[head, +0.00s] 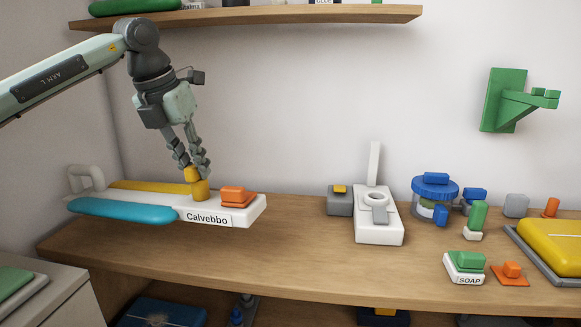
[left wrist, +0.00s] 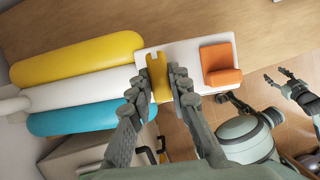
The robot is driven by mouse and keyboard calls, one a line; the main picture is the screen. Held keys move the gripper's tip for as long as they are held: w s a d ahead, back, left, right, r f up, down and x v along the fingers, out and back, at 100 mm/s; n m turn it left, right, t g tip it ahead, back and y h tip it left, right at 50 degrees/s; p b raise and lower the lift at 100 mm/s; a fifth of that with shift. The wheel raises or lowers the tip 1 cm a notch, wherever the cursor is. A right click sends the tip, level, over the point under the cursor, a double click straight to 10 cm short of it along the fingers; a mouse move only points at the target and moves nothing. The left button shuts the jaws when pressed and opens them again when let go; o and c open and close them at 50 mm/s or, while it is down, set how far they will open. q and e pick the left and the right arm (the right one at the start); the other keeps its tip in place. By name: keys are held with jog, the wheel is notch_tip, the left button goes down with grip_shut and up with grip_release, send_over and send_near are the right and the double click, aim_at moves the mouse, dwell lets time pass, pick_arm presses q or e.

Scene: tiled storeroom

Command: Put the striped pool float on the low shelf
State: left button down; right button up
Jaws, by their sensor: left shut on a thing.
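The striped pool float (head: 125,211) has yellow, white and teal lengths and a white end block labelled Calvebbo. My left gripper (head: 195,172) points down and is shut on the yellow knob on that block. An orange piece sits beside the knob. In the left wrist view the float (left wrist: 85,90) stretches left from my left gripper (left wrist: 160,85). The float is over the left end of the wooden table; I cannot tell if it touches. My right gripper (left wrist: 280,76) shows small at the right, fingers apart and empty. Below the table, a low shelf is mostly hidden.
The wooden table (head: 250,265) is clear in its middle and front left. A white device (head: 378,228), a blue-lidded jar (head: 435,189), soap (head: 465,268) and a yellow case (head: 555,243) stand right. Blue items (head: 165,312) lie below. A wall shelf (head: 290,14) hangs above.

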pick_arm(q)
jog(key=shift+w+a+r, duration=0.25)
jog(key=shift+w+a, duration=0.05)
jog(key=shift+a, duration=0.25)
pick_arm(e)
jog(key=shift+w+d+r, duration=0.15)
jog(key=shift+w+d, duration=0.1)
jog(key=shift+w, duration=0.1)
pick_arm(q)
jog(key=shift+d, duration=0.1)
pick_arm(e)
jog(key=shift+s, duration=0.1)
